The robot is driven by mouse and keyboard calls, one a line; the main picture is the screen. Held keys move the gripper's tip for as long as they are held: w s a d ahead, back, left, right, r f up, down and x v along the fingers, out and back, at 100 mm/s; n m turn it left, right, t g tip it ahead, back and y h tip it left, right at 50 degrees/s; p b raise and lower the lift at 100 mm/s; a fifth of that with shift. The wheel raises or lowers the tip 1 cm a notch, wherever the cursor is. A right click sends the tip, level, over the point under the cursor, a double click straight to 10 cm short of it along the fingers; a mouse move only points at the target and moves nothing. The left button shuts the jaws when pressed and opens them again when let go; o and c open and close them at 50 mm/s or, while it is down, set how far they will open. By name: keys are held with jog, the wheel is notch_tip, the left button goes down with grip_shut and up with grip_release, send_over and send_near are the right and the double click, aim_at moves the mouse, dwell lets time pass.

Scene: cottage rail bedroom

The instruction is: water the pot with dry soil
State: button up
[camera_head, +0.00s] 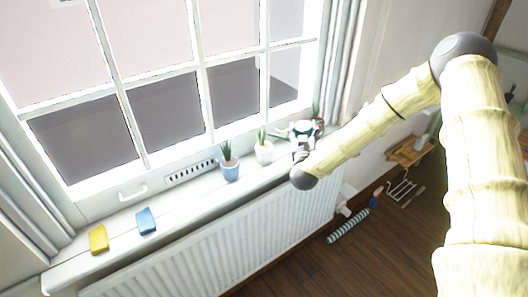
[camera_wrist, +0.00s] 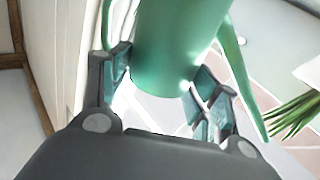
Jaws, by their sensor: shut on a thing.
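My gripper (camera_head: 303,148) is at the far right end of the windowsill, shut on a green watering can (camera_head: 297,131). In the wrist view the can (camera_wrist: 176,45) stands between the two fingers of my gripper (camera_wrist: 160,78), with its thin spout to the right. Three potted plants show on the sill: a blue pot (camera_head: 230,171), a white pot (camera_head: 264,153) left of the can, and a reddish pot (camera_head: 319,126) partly hidden behind the can. Green leaves (camera_wrist: 294,117) show right of the can in the wrist view. I cannot tell which soil is dry.
A yellow block (camera_head: 99,239) and a blue block (camera_head: 147,221) lie on the left part of the windowsill (camera_head: 185,200). The window is behind the sill and a white radiator (camera_head: 230,230) is below it. A striped roll (camera_head: 348,226) lies on the wooden floor.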

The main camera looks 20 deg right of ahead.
jog(key=shift+a+r+n+t+p, duration=0.2)
jog(key=shift+r+n+t+p, duration=0.15)
jog(key=shift+r+n, duration=0.5)
jog(key=shift+a+r+n+t+p, duration=0.15)
jog(key=shift+r+n+t+p, duration=0.15)
jog(key=shift+r+n, duration=0.5)
dwell(4.8)
dwell(0.6)
jog(key=shift+d+f+m+g+b, duration=0.2)
jog(key=shift+f+m+b, duration=0.2)
jog(key=shift+f+m, duration=0.2)
jog(key=shift+d+f+m+g+b, duration=0.1)
jog(key=shift+f+m+g+b, duration=0.05)
jog(key=shift+f+m+b, duration=0.35)
